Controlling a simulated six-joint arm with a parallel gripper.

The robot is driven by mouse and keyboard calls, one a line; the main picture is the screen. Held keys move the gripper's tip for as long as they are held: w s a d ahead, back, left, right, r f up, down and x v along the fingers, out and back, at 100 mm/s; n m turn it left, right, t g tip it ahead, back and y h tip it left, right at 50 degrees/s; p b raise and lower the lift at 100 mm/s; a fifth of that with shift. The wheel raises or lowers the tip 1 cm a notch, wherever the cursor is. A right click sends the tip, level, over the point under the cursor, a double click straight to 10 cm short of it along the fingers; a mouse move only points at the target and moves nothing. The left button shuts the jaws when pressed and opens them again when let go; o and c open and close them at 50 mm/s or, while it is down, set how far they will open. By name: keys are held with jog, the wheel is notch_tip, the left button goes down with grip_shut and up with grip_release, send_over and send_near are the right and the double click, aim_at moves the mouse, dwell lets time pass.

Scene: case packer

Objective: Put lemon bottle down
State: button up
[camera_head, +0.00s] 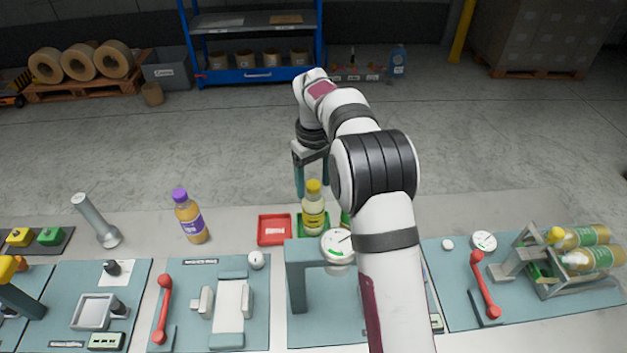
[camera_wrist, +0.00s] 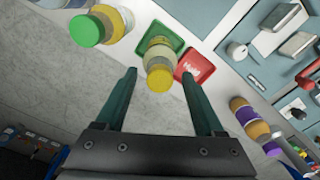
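The lemon bottle (camera_head: 313,212), pale yellow with a yellow cap, stands upright on a green tray (camera_head: 301,232) on the bench. In the wrist view the bottle (camera_wrist: 160,52) and green tray (camera_wrist: 178,45) appear just past my fingertips. My gripper (camera_head: 312,188) is behind the bottle, pointing down. In the wrist view its two fingers (camera_wrist: 158,74) are spread wide, with the bottle's cap showing between the tips and a visible gap on both sides. I see no finger contact with the bottle. The far finger is partly hidden in the head view.
A red tray (camera_head: 275,242) lies left of the green one, and a purple-capped bottle (camera_head: 190,220) stands further left. A green-capped bottle (camera_wrist: 87,29) is close by in the wrist view. A fixture with a dial (camera_head: 297,278) stands in front. Two bottles lie in a rack (camera_head: 545,292) at right.

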jog(key=shift+r, duration=0.1)
notch_tip(320, 180, up, 12)
jog(key=s+d+r+m, duration=0.1)
jog(key=s+m, duration=0.1)
jog(key=s, duration=0.4)
jog(key=s+d+r+m, duration=0.1)
jog(key=s+m, duration=0.1)
jog(key=s, duration=0.5)
jog(key=s+r+m+y, duration=0.1)
jog(key=s+m, duration=0.1)
jog(key=s, duration=0.5)
jog(key=shift+d, duration=0.4)
jog(key=s+f+m, duration=0.2)
jog(key=s+f, duration=0.2)
jog(key=s, duration=0.4)
jog(key=s+f+m, duration=0.3)
jog(key=s+f, duration=0.1)
jog(key=s, duration=0.5)
jog(key=shift+s+f+m+y, duration=0.3)
jog(key=shift+f+y, duration=0.1)
jog(key=shift+a, duration=0.1)
